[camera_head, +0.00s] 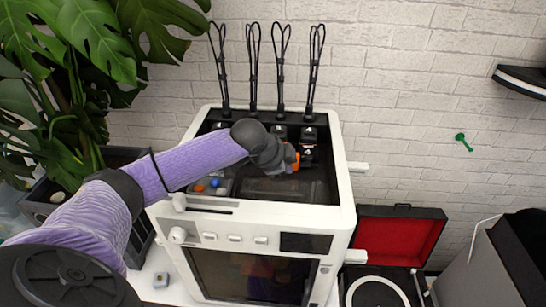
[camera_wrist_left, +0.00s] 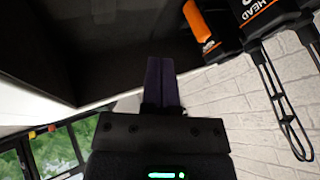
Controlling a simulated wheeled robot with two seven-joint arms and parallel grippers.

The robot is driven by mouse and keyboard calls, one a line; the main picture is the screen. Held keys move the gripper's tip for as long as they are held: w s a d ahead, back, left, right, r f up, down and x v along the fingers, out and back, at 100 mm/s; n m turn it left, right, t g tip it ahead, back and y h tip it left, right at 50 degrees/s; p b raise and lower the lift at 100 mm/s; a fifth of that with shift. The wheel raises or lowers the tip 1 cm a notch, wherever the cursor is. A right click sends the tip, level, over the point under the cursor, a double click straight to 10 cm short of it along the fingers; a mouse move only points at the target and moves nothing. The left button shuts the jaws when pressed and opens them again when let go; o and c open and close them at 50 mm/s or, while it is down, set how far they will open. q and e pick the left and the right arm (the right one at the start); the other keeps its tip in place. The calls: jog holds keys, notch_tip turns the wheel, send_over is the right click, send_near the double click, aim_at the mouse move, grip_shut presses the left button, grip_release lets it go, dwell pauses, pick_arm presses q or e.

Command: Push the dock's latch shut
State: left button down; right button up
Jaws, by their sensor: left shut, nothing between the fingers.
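The dock is at the back inside the white machine (camera_head: 349,185), with black numbered tool heads along it. An orange latch (camera_head: 295,160) shows just right of my left gripper (camera_head: 282,166) in the head view. In the left wrist view the orange latch (camera_wrist_left: 196,22) is on a black tool head (camera_wrist_left: 256,14) marked HEAD, with a visible gap to the right of my fingertips (camera_wrist_left: 162,62). The left gripper is shut and empty. The wrist hides part of the dock, and I cannot tell how far the latch is closed. My right gripper is not in view.
Several black cable loops (camera_head: 281,65) rise behind the machine. Its tray holds small coloured parts (camera_head: 215,183). A leafy plant (camera_head: 75,50) stands left, and an open red-lined record player (camera_head: 398,240) stands right. A white brick wall (camera_head: 400,90) is behind.

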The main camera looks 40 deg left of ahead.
pick_arm(q)
jog(key=v, duration=0.5)
jog(key=shift+w+a+r, duration=0.15)
jog(key=shift+a+r, duration=0.15)
jog(key=shift+r, duration=0.05)
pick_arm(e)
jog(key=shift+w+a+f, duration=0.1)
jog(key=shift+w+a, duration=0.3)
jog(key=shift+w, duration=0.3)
